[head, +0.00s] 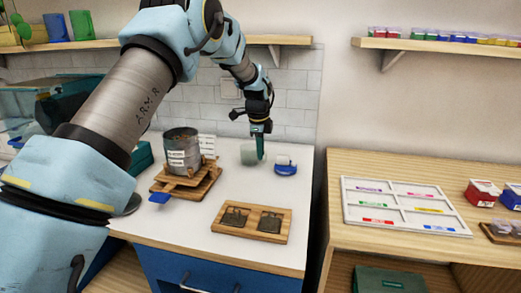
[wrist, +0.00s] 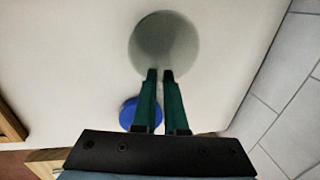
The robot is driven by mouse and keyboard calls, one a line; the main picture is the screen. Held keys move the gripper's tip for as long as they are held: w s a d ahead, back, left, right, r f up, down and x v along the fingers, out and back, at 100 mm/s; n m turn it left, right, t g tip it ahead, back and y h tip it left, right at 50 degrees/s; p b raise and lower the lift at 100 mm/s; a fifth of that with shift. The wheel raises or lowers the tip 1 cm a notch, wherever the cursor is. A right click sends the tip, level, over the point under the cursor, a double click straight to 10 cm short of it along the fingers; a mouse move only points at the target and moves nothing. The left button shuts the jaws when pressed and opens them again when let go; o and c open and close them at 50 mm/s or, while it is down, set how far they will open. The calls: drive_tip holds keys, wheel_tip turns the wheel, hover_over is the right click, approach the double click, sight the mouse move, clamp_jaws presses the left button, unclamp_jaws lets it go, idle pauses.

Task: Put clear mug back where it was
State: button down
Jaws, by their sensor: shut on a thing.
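The clear mug (head: 248,154) looks pale and greyish-green in the head view, at the back of the white counter. In the wrist view the mug (wrist: 163,40) is a round grey shape at the fingertips. My gripper (head: 261,158) points down at the mug's right side. In the wrist view its green fingers (wrist: 160,76) are close together at the mug's near edge, shut on it. I cannot tell whether the mug touches the counter.
A blue round object (head: 286,170) with a white top stands just right of the mug. A metal canister (head: 181,145) stands on a wooden stand at left. A wooden board (head: 251,238) with two dark squares lies in front. The counter (head: 222,190) between them is clear.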

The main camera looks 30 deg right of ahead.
drive_tip(key=shift+f, duration=0.25)
drive_tip(key=c, duration=1)
unclamp_jaws()
drive_tip(key=shift+r, duration=0.1)
drive_tip(key=shift+o, duration=0.2)
wheel_tip(320, 180, up, 12)
drive_tip(key=s+a+b, duration=0.1)
drive_tip(key=b, duration=0.1)
drive_tip(key=shift+s+a+b, duration=0.3)
drive_tip(key=shift+s, duration=0.05)
